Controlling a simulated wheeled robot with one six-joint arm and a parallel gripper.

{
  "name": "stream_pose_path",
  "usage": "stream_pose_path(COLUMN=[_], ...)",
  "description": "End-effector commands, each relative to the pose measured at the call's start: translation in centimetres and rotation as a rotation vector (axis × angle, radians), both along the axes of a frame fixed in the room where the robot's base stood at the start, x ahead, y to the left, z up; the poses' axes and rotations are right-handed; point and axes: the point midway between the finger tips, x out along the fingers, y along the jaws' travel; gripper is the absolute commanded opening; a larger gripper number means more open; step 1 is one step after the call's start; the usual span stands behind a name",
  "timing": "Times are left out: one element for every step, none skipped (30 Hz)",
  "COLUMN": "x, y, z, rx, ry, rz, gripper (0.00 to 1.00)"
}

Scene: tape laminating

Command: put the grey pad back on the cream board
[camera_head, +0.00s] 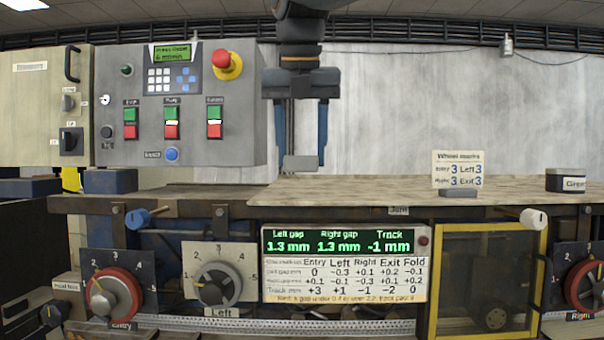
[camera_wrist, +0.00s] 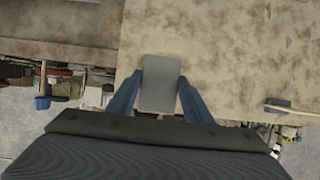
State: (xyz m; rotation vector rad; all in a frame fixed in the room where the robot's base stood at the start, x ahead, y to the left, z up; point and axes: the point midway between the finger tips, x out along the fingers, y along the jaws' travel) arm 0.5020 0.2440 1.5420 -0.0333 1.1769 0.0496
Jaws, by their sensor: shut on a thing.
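The grey pad (camera_head: 300,162) is a small flat block held between the blue fingers of my gripper (camera_head: 301,162). In the wrist view the pad (camera_wrist: 160,82) sits between the fingertips of my gripper (camera_wrist: 160,88), which is shut on it. The cream board is a mottled flat sheet (camera_head: 370,190); it fills the right part of the wrist view (camera_wrist: 225,50). The pad appears over the board near its left edge. In the head view the pad shows just above the board's far edge; the gap beneath it is hard to judge.
A small sign (camera_head: 457,169) on a grey foot stands on the board to the right. A dark block (camera_head: 566,180) sits farther right. A control panel (camera_head: 185,105) with an emergency button stands at the left. The board's middle is clear. Dials line the front below.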

Motion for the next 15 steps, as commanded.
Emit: stream_pose_path(x=[-0.1, 0.0, 0.0, 0.0, -0.1, -0.1, -0.1, -0.1, -0.1, -0.1, -0.1, -0.1, -0.1, -0.1, -0.1], y=[0.0, 0.0, 0.0, 0.0, 0.0, 0.0, 0.0, 0.0, 0.0, 0.0, 0.0, 0.0, 0.0, 0.0, 0.0], z=[-0.3, -0.5, -0.8, -1.1, -1.4, -1.9, -2.4, -2.8, -3.3, -3.6, -3.9, -4.2, -4.3, -4.4, -4.4], rx=[0.0, -0.001, 0.0, 0.0, -0.002, -0.002, -0.002, -0.002, -0.002, -0.002, 0.0, 0.0, 0.0, 0.0, 0.0], ry=[0.001, 0.001, 0.001, 0.001, 0.002, 0.002, 0.003, 0.003, 0.002, 0.002, 0.001, 0.0, 0.0, 0.0, -0.001], rz=[0.001, 0.001, 0.001, 0.001, 0.001, 0.001, 0.001, 0.001, 0.001, 0.001, 0.001, 0.001, 0.001, 0.001, 0.001], gripper=[0.17, 0.17, 0.17, 0.17, 0.17, 0.17, 0.17, 0.17, 0.17, 0.17, 0.17, 0.17, 0.17, 0.17, 0.17])
